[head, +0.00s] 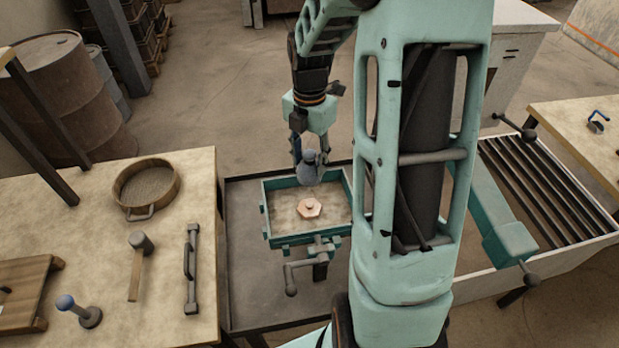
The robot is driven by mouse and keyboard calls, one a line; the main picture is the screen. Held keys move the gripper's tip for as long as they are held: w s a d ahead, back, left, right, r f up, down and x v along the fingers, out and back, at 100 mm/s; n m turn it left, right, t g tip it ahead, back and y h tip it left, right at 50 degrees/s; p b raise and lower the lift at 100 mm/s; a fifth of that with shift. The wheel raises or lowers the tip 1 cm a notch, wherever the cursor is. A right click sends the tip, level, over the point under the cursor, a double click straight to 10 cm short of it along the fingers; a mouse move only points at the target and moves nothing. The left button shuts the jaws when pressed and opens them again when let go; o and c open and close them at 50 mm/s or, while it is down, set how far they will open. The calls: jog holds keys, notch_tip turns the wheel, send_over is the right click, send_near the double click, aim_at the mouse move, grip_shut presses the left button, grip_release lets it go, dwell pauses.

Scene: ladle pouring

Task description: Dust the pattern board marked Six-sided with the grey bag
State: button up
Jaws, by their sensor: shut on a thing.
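The pattern board (285,214) lies flat inside a green frame (274,243) on a dark table. A pinkish six-sided pattern (309,208) sits near its middle. My gripper (309,157) points down over the far part of the board. It is shut on the grey bag (309,176), which hangs below the fingers, above and behind the six-sided pattern. Whether the bag touches the board is hard to tell. My arm hides the right part of the frame. No written mark can be read.
A wooden table at left holds a round sieve (148,187), a mallet (138,262), a dark bar with a handle (190,270) and a blue-knobbed tool (78,309). A slatted grate (545,200) stands at right.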

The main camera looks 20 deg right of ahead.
notch_tip(320, 180, down, 5)
jog(key=b, duration=0.3)
jog(key=shift+f, duration=0.1)
notch_tip(320, 180, up, 6)
jog(key=p, duration=0.4)
jog(key=shift+f, duration=0.25)
notch_tip(320, 180, down, 6)
jog(key=b, duration=0.3)
jog(key=shift+r, duration=0.2)
notch_tip(320, 180, up, 6)
jog(key=p, duration=0.4)
jog(key=shift+f, duration=0.35)
